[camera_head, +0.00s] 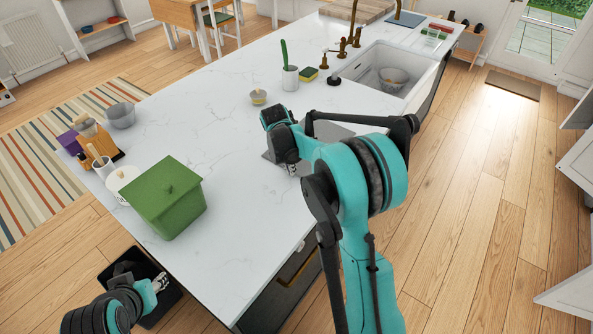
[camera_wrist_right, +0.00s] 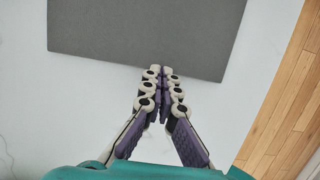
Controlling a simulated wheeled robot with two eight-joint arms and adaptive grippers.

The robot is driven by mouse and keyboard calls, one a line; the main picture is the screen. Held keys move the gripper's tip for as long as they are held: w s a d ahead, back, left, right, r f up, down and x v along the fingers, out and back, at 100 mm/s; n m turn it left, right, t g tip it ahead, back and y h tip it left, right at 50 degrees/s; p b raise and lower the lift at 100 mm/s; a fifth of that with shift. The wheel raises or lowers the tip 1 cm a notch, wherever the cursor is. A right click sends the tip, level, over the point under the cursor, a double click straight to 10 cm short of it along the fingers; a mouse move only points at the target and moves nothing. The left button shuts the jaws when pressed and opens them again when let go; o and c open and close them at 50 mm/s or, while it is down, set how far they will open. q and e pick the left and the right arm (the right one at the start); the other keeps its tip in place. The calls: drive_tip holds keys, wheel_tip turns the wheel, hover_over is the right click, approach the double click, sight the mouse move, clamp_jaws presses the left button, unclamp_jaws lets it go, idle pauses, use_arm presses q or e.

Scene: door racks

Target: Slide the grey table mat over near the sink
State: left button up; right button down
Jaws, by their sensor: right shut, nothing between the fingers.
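The grey table mat (camera_wrist_right: 150,35) lies flat on the white counter in the right wrist view. In the head view only parts of the mat (camera_head: 335,129) show, behind my right arm. My right gripper (camera_wrist_right: 161,72) is shut and empty, its fingertips over or at the mat's near edge; I cannot tell if they touch it. In the head view the right gripper (camera_head: 291,167) points down at the counter. The white sink (camera_head: 432,72) is set in the counter farther back, to the right. My left gripper (camera_head: 160,283) is low beside the counter, too small to read.
A green lidded box (camera_head: 168,198) stands at the counter's near left. A small bowl (camera_head: 258,97), a cup with a green brush (camera_head: 290,79), a sponge (camera_head: 309,74) and a brass tap (camera_head: 342,48) stand near the sink. A dark bin (camera_head: 170,298) is below my left gripper.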

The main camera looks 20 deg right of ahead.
use_arm(q)
wheel_tip(320, 180, up, 4)
drive_tip(key=p, duration=0.4)
use_arm(e)
drive_tip(key=w+d, duration=0.4)
drive_tip(key=d, duration=0.3)
drive_tip(key=w+d, duration=0.4)
drive_tip(key=d, duration=0.3)
drive_tip(key=w+d, duration=0.5)
drive_tip(key=d, duration=0.3)
drive_tip(key=shift+d, duration=0.1)
drive_tip(key=shift+f, duration=0.1)
